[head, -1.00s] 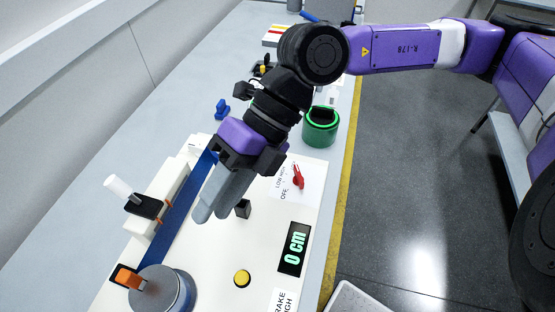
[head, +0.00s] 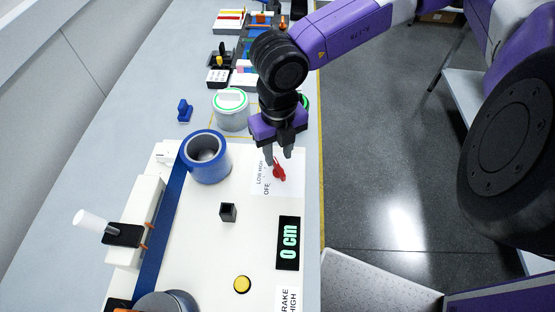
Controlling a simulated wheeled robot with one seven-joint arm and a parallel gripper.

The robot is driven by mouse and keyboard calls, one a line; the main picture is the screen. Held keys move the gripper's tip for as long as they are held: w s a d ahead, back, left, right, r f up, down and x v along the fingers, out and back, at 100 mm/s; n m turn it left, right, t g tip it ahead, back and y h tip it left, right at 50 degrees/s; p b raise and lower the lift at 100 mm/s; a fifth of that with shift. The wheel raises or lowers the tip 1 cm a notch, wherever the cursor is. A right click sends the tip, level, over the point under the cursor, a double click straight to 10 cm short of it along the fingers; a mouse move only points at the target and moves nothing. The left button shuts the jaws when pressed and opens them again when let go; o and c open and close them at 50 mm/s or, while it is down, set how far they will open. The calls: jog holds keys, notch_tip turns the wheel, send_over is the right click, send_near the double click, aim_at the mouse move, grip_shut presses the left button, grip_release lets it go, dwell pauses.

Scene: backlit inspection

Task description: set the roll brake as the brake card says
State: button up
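The red brake knob (head: 279,173) sits on a white label plate marked LOW, HIGH and OFF on the cream panel. Which mark it points at is hard to tell. The brake card (head: 289,300) is at the bottom edge, cut off, and reads "...RAKE HIGH". My gripper (head: 279,157) points down at the knob's upper end, its two grey fingers apart with a gap between them. The fingertips appear at or just above the knob; I cannot tell whether they touch it.
A black display (head: 288,243) reads 0 cm. A yellow button (head: 242,284) and a small black post (head: 228,212) stand on the panel. A blue-rimmed roll (head: 207,157) and a white, green-ringed container (head: 231,108) are to the left. A white-handled lever (head: 105,228) is farther left.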

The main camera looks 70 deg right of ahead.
aim_at(278, 165)
jog(key=shift+f+p, duration=0.3)
jog(key=shift+f, duration=1.9)
jog(key=shift+c, duration=0.2)
grip_shut()
